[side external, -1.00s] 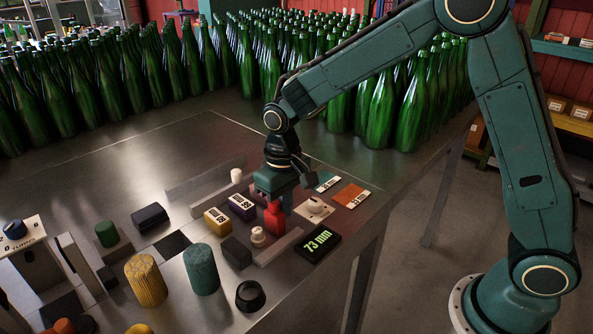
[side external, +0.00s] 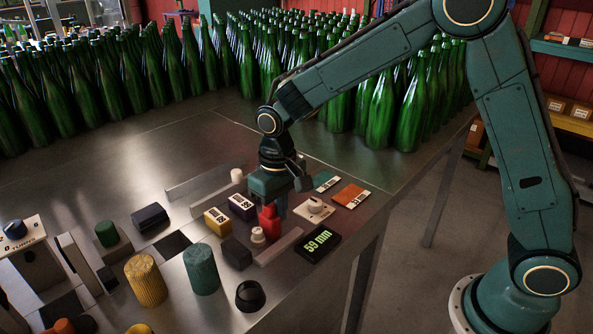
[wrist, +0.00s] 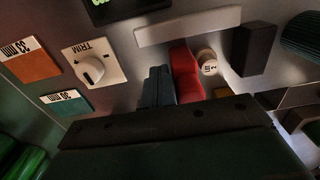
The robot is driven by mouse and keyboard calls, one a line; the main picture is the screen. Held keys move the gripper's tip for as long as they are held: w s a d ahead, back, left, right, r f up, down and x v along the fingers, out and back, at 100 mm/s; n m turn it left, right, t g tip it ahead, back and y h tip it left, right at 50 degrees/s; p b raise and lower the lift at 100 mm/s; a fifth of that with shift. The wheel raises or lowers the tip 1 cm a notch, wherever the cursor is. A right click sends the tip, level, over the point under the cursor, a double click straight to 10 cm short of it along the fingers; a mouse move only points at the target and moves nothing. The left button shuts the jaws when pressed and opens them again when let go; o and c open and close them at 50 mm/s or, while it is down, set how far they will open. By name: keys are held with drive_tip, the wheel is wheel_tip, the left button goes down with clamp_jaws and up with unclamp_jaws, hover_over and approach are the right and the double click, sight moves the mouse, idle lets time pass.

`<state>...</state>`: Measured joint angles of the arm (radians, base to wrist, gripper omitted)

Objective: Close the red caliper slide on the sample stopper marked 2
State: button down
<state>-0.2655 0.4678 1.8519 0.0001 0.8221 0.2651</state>
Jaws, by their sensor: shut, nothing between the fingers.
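The red caliper slide (side external: 267,224) stands at the rail, next to the small white stopper (side external: 258,236). In the wrist view the red slide (wrist: 184,72) is very close to the stopper (wrist: 207,61), whose top mark looks like a 2; I cannot tell if they touch. A dark block (wrist: 257,50) stands beyond the stopper, with a gap between. My gripper (side external: 282,208) is shut and low, its fingers (wrist: 158,86) beside the slide on the side away from the stopper.
A TRIM knob plate (side external: 314,208), an orange card (side external: 350,194) and a teal card (side external: 326,181) lie right of my gripper. Yellow (side external: 217,220) and purple (side external: 242,206) labelled blocks stand left. Many green bottles fill the back.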

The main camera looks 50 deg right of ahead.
sight(267, 216)
drive_tip(key=shift+a, duration=1.65)
idle(1.3)
drive_tip(key=shift+d, duration=0.7)
drive_tip(key=shift+r, duration=0.15)
idle(0.4)
drive_tip(key=shift+r, duration=3.35)
